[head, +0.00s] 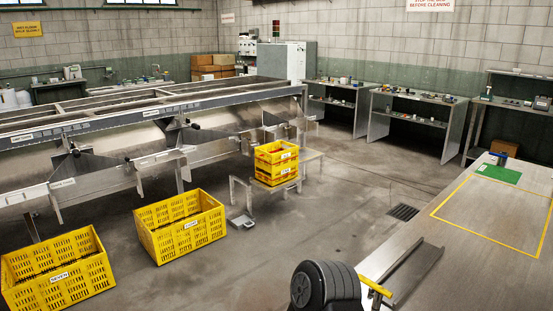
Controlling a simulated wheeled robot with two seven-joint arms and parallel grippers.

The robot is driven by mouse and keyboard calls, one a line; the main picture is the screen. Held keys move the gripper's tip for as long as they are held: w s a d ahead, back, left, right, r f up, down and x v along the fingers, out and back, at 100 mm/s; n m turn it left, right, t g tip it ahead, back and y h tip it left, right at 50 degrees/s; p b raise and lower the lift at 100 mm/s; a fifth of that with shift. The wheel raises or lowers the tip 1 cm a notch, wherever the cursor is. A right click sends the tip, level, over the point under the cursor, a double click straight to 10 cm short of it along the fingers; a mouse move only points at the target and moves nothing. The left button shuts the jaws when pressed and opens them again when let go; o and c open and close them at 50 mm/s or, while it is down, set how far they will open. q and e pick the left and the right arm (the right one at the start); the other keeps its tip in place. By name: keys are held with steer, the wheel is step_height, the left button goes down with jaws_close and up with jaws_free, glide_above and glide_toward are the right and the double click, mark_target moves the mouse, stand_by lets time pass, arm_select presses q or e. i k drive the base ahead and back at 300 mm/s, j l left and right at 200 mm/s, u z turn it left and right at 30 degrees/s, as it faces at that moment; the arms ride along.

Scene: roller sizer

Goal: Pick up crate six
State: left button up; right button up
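Several yellow slatted crates are in the head view. One large crate (60,277) stands on the floor at the lower left, and its label seems to read SEVEN. A second large crate (180,226) stands right of it on the floor; its label is too small to read surely. A stack of smaller yellow crates (277,162) sits on a low metal stand at centre, with labels too small to read. I cannot tell which one is crate six. Neither of my grippers can be made out; a black ribbed part, likely of my arm, shows at the bottom.
The long metal roller sizer (130,118) fills the left. A metal table (460,262) with a yellow outlined area and green patch (498,174) is at the right. A yellow bar (375,287) shows near its front edge. Floor between crates and table is mostly clear.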

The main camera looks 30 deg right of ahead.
mark_target(277, 155)
steer(key=z, duration=0.25)
steer(key=i+u, duration=0.2)
steer(key=i, duration=0.5)
steer(key=i+u, duration=0.2)
steer(key=i, duration=0.55)
steer(key=i+l+z, duration=0.1)
steer(key=i+z, duration=0.25)
steer(key=i, duration=0.2)
steer(key=i+z, duration=0.35)
steer(key=i, duration=0.2)
steer(key=i+j+z, duration=0.2)
steer(key=i+z, duration=0.15)
steer(key=i, duration=0.2)
steer(key=i+l+z, duration=0.25)
steer(key=i+z, duration=0.15)
steer(key=i, duration=0.8)
steer(key=i+j+z, duration=0.15)
steer(key=i+z, duration=0.3)
steer(key=i, duration=1.35)
steer(key=z, duration=0.25)
steer(key=i, duration=0.45)
